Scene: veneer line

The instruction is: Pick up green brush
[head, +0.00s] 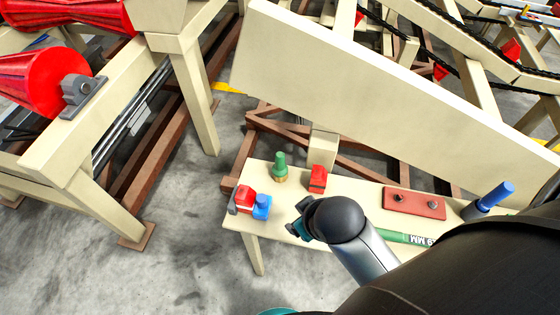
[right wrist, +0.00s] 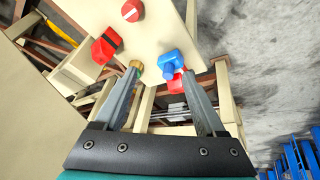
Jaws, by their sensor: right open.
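The green brush (head: 280,166), with a tan lower end, stands upright near the back left of the small table (head: 350,190). In the right wrist view only its tan end (right wrist: 136,65) shows clearly, right by the tip of the left finger; the finger hides much of the rest. My right gripper (head: 298,218) is over the front of the table, in front of and to the right of the brush, mostly hidden by its own wrist. In the right wrist view its fingers (right wrist: 163,76) are apart, and nothing is seen gripped. My left gripper is not in view.
A blue piece (head: 262,207) and a red piece (head: 243,198) sit at the table's left end. A red block (head: 318,178) stands right of the brush. A red plate (head: 413,203), blue-handled tool (head: 490,200) and green tube (head: 405,237) lie further right. A cream panel (head: 340,75) rises behind.

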